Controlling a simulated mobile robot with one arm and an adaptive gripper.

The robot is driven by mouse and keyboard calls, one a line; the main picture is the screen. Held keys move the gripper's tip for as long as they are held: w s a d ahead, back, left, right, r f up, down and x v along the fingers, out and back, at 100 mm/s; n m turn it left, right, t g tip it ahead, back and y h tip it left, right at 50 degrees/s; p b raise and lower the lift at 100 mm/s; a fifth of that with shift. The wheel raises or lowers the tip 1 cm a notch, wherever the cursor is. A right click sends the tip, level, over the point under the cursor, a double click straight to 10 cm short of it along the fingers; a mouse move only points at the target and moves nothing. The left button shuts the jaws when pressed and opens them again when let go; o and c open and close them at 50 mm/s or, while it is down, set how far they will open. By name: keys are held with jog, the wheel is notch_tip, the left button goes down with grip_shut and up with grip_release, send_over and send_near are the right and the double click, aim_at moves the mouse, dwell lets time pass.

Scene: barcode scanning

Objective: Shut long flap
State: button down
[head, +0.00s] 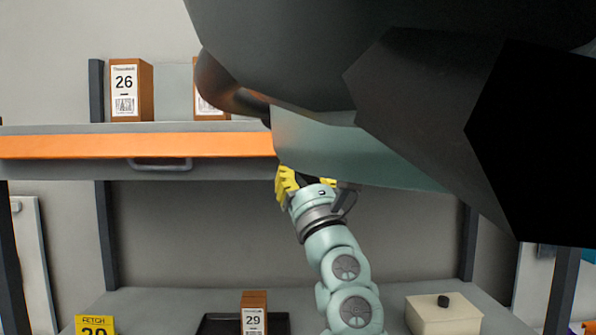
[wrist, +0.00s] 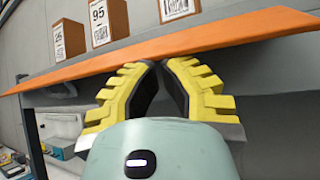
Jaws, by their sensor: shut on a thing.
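The long flap (head: 130,146) is an orange strip along the front edge of the shelf. It crosses the left half of the head view, and its right part is hidden behind my own dark and teal parts. It also runs slanting across the wrist view (wrist: 230,37). My gripper (wrist: 162,62) has yellow padded fingers, converging at the flap's lower edge. They are shut on the flap; the exact contact at the tips is hard to see. In the head view my gripper (head: 290,181) shows just under the shelf, partly covered.
On the shelf stand box 26 (head: 131,91) and a partly hidden box (head: 207,97). A handle (head: 160,164) hangs below the flap. On the lower surface are box 29 (head: 254,311) by a black tray (head: 213,325), a yellow card (head: 95,326) and a cream box (head: 445,316).

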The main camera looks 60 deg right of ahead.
jog(key=shift+a+r, duration=0.1)
jog(key=shift+s+a+r, duration=0.25)
jog(key=shift+a+r, duration=0.05)
jog(key=shift+r, duration=0.2)
jog(key=shift+s+a+r, duration=0.2)
jog(key=shift+s+r, duration=0.05)
jog(key=shift+r, duration=0.35)
jog(key=shift+r, duration=0.15)
